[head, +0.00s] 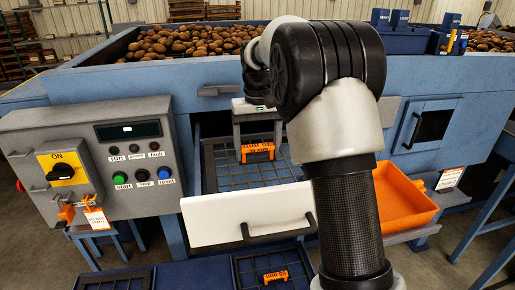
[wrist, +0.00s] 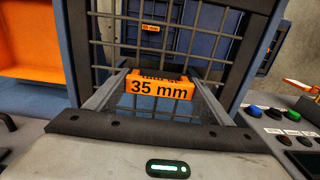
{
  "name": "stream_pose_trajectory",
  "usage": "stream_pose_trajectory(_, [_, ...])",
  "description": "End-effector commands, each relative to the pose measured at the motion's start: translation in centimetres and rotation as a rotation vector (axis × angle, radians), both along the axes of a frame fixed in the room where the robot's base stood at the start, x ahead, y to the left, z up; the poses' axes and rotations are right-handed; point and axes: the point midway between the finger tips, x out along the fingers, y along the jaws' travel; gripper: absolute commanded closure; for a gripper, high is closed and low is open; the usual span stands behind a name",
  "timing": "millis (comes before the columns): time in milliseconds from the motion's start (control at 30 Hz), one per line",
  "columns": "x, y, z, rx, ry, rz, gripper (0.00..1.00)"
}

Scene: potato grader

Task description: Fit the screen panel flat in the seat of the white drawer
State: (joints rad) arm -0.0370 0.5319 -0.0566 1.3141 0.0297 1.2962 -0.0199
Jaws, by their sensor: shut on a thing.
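The white drawer (head: 248,216) is pulled open in the middle of the head view, its black handle facing me. A dark blue screen panel (head: 209,172) with a black grid shows behind the drawer front. My gripper (head: 257,152) is shut on the panel's orange handle. In the wrist view my gripper (wrist: 160,88) has a finger at each end of this handle, which reads "35 mm", and the screen panel's grid (wrist: 110,35) spreads beyond it. My arm hides the panel's right part in the head view. I cannot tell whether the panel touches the seat or lies fully flat.
A second panel with an orange tag (head: 275,276) lies at the bottom of the head view. An orange tray (head: 403,200) is right of the drawer. A grey control box (head: 130,160) stands close on the left. The potato bed (head: 185,42) is behind.

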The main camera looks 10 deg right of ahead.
Motion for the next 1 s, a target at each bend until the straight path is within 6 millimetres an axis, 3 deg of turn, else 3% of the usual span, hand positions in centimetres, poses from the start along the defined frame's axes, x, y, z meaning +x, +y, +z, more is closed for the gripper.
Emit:
stream_pose_trajectory(700, [0.1,0.0,-0.9,0.000,-0.006,0.000,0.88])
stream_pose_trajectory(733, [0.1,0.0,-0.9,0.000,-0.006,0.000,0.23])
stream_pose_trajectory(867, [0.1,0.0,-0.9,0.000,-0.004,0.000,0.03])
stream_pose_trajectory(1000, [0.0,0.0,-1.0,0.000,-0.003,0.000,0.03])
